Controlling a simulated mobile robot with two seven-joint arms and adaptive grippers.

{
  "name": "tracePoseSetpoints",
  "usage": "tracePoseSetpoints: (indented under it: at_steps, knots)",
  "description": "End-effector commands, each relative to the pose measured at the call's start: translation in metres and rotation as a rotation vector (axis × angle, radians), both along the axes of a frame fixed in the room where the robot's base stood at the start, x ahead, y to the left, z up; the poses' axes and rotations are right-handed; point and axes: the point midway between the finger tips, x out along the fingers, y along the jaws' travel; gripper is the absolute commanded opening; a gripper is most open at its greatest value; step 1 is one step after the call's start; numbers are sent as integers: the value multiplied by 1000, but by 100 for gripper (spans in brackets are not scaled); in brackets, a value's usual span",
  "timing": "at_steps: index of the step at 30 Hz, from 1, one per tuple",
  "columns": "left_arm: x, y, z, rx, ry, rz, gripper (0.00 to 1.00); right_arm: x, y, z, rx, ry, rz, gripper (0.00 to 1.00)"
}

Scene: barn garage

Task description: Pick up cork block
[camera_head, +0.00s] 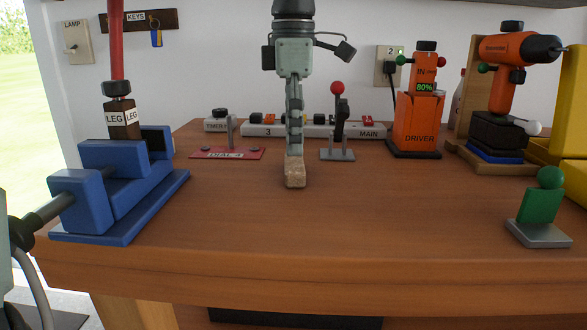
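The cork block (295,174) is a small tan speckled piece near the middle of the tabletop. My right gripper (294,148) comes down from the top centre, with its fingers pointing straight down at the block. The fingertips meet or overlap the block's upper end. The fingers line up one behind the other, so the gap between them is hidden and I cannot tell whether they grip the block. I also cannot tell whether the block rests on the table.
A blue vise (120,190) holding a leg stands left. Behind the block are a red plate (226,154), a power strip (262,130) and a red-knobbed lever (338,125). An orange driver (417,120), a drill (508,70) and a green figure (541,205) stand right. The front tabletop (330,235) is clear.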

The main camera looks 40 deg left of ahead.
Motion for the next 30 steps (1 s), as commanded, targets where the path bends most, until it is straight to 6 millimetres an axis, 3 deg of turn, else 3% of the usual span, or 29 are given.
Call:
tracePoseSetpoints:
  at_steps: [6,14,23,30]
  knots:
    - [1,-1,-29,0,2,1,100,0,0,1,-1,-2,0,40]
    - [2,-1,-32,0,0,1,100,1,0,2,-1,-4,0,40]
    - [2,-1,-32,-1,-1,1,66,1,0,2,-1,-3,0,40]
    - [2,-1,-31,-1,-1,1,66,0,0,2,-1,-3,0,40]
